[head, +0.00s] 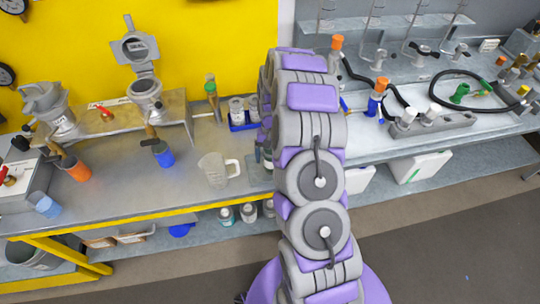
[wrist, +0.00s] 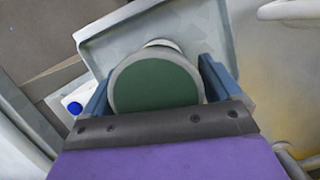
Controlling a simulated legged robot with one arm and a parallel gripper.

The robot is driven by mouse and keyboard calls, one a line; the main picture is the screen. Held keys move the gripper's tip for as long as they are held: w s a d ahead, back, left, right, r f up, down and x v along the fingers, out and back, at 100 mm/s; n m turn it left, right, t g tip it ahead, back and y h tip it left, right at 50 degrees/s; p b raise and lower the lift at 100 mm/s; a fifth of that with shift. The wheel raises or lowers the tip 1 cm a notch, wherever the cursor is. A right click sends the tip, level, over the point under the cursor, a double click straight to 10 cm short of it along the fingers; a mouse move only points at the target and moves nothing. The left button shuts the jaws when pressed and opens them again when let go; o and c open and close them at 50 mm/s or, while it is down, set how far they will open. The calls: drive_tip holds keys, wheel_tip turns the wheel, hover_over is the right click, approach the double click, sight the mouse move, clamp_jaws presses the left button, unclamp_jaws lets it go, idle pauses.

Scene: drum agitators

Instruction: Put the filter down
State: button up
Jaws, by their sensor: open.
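In the wrist view, a round piece with a dark green face and pale rim (wrist: 155,85), which looks like the filter, stands on a light grey square plate (wrist: 103,52). My gripper (wrist: 154,78) is open, with one blue finger on each side of the round piece. The frame does not show clearly whether either finger touches it. In the head view my arm hides the gripper and most of this spot; a bit of the grey plate (head: 258,170) shows left of the arm.
A clear beaker (head: 214,170) stands left of my arm on the grey bench. A blue bottle rack (head: 243,126) is behind it. A grey block with bottles (head: 433,133) and a black cable lie on the right bench.

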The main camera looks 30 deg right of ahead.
drive_tip(key=shift+d, duration=0.35)
drive_tip(key=shift+r, duration=0.2)
drive_tip(key=shift+w+r, duration=0.15)
drive_tip(key=shift+r, duration=0.2)
drive_tip(key=p+v, duration=0.3)
drive_tip(key=v, duration=0.8)
drive_tip(key=s+a+r+n, duration=0.2)
drive_tip(key=s+a+r, duration=0.4)
drive_tip(key=a+r, duration=0.25)
drive_tip(key=s+a+r+n, duration=0.1)
drive_tip(key=s+a+r, duration=0.1)
drive_tip(key=s, duration=0.8)
drive_tip(key=s+a+r+n, duration=0.1)
drive_tip(key=s+a+r, duration=0.2)
drive_tip(key=s, duration=0.7)
drive_tip(key=s+a+r+n+h, duration=0.1)
drive_tip(key=s+a+r, duration=0.2)
drive_tip(key=s, duration=0.7)
drive_tip(key=shift+r+n+t, duration=0.3)
drive_tip(key=shift+r+t, duration=0.1)
